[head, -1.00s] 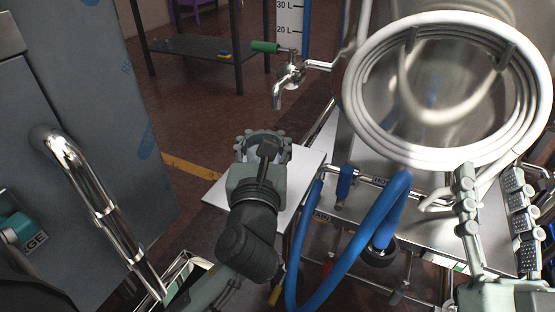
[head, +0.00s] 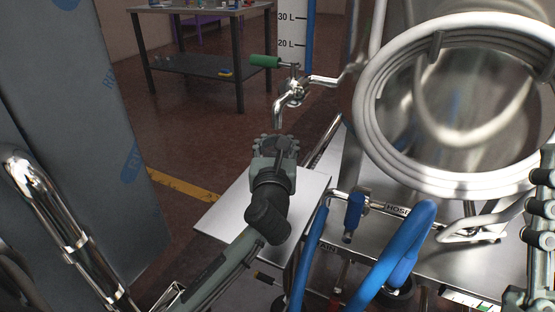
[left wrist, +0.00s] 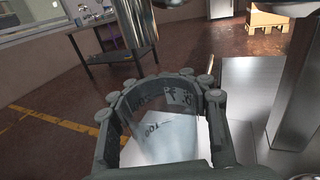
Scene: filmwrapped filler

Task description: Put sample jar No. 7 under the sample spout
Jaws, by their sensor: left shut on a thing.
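The sample spout is a chrome tap (head: 291,92) with a green handle, pointing down, in the middle of the head view. A shiny metal pipe (left wrist: 137,22), perhaps the spout, hangs at the top of the left wrist view. My left gripper (head: 276,143) is shut around a clear jar (left wrist: 165,128) with dark markings. I cannot read a No. 7 on it. In the head view the gripper is just below the spout outlet; the depth gap is unclear, and fingers mostly hide the jar. My right gripper (head: 541,215) is partly cut off at the right edge.
A pale flat plate (head: 225,216) lies below my left gripper. Blue hoses (head: 385,265) and a coiled white hose (head: 400,165) on a steel vessel are to the right. A grey cabinet (head: 70,130) stands left. A dark table (head: 200,72) is behind.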

